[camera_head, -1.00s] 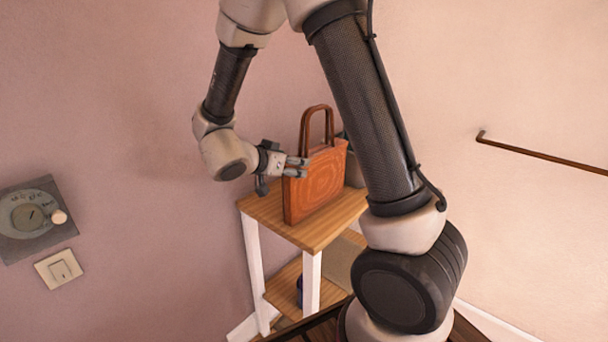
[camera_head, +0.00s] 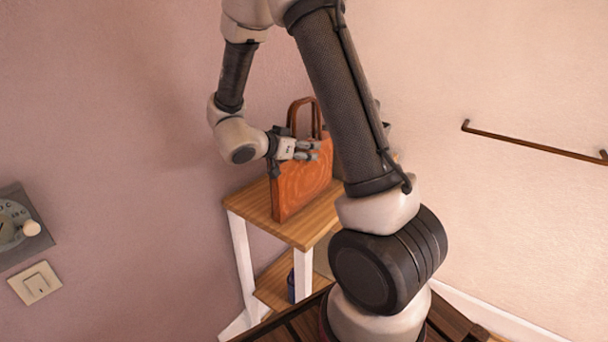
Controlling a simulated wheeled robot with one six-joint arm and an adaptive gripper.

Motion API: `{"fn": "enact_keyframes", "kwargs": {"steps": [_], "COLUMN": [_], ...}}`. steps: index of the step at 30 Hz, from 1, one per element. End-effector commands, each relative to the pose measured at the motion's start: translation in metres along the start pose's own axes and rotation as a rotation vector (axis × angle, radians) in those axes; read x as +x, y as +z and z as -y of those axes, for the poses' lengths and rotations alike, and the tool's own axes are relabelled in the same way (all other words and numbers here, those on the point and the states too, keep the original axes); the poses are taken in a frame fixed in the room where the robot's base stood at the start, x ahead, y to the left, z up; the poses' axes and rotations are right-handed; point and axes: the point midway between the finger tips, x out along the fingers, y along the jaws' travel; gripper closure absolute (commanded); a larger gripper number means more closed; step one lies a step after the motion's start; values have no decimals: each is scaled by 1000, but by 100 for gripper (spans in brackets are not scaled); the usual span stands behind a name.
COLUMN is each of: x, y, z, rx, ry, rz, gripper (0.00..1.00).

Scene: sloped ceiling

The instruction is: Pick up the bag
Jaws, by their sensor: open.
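An orange-brown bag (camera_head: 300,187) with two upright brown handles stands on the wooden top of a small shelf stand (camera_head: 305,232). My gripper (camera_head: 314,150) is open and points to the right, at the upper part of the bag just below the handles. It covers part of the bag's top edge. I cannot tell whether the fingers touch the bag or are in front of it. The bag's right edge is partly hidden behind my arm.
The stand has white legs and a lower shelf with a dark blue object (camera_head: 291,286) on it. Pink walls meet behind it. A dark rail (camera_head: 530,142) runs along the right wall. A light switch (camera_head: 35,283) and a dial panel (camera_head: 22,228) are on the left wall.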

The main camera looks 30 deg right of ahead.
Motion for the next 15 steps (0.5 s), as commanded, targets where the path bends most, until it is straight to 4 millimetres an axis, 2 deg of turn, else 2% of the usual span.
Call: {"fn": "enact_keyframes", "kwargs": {"steps": [6,15], "x": [0,0], "y": [0,0], "z": [0,0], "rx": [0,0], "ry": [-1,-1], "rz": [0,0], "gripper": [32,87]}}
